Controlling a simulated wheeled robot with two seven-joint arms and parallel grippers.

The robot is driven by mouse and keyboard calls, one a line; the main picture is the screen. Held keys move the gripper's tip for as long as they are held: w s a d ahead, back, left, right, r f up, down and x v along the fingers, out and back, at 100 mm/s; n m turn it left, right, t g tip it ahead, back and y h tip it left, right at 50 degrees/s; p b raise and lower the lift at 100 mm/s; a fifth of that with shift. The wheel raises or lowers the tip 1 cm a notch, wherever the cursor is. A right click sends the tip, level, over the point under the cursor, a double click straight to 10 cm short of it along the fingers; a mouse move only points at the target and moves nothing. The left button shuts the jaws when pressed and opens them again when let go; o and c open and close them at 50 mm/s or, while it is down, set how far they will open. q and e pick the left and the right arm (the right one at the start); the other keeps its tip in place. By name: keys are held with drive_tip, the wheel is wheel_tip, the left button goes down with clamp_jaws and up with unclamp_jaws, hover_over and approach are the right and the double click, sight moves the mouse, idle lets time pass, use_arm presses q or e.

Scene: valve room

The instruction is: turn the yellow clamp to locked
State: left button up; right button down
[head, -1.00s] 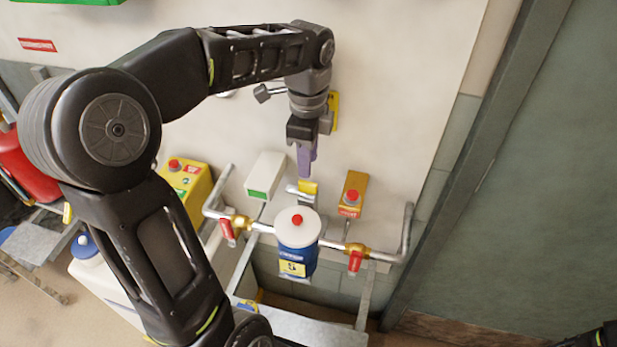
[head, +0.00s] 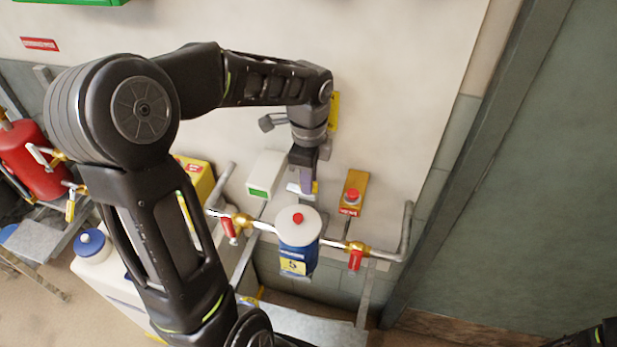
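A small yellow piece (head: 316,187), likely the yellow clamp, shows just beside the fingers of my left gripper (head: 305,190), above the blue canister with the white lid. The gripper hides most of it, so its position and any contact cannot be told. The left gripper points down with its purple-grey fingers seen nearly edge-on, so whether they are open or shut is unclear. My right gripper is not in view; only a dark bit of my own body shows at the bottom right corner.
The blue canister (head: 297,257) sits between two red-handled valves (head: 229,228) (head: 355,259) on a pipe. An orange box with a red button (head: 352,193) is right of the gripper, a white-green box (head: 266,174) left. A red tank (head: 35,160) stands far left.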

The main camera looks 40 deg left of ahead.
use_arm(q)
clamp_jaws()
drive_tip(key=shift+n, duration=0.4)
drive_tip(key=n+b, duration=0.1)
drive_tip(key=n, duration=0.2)
drive_tip(key=n+b, duration=0.1)
drive_tip(key=n, duration=0.4)
drive_tip(key=n+b, duration=0.1)
drive_tip(key=n, duration=0.3)
drive_tip(key=shift+n, duration=0.3)
drive_tip(key=n+b, duration=0.1)
drive_tip(key=n, duration=0.3)
drive_tip(key=shift+n, duration=0.3)
idle(0.3)
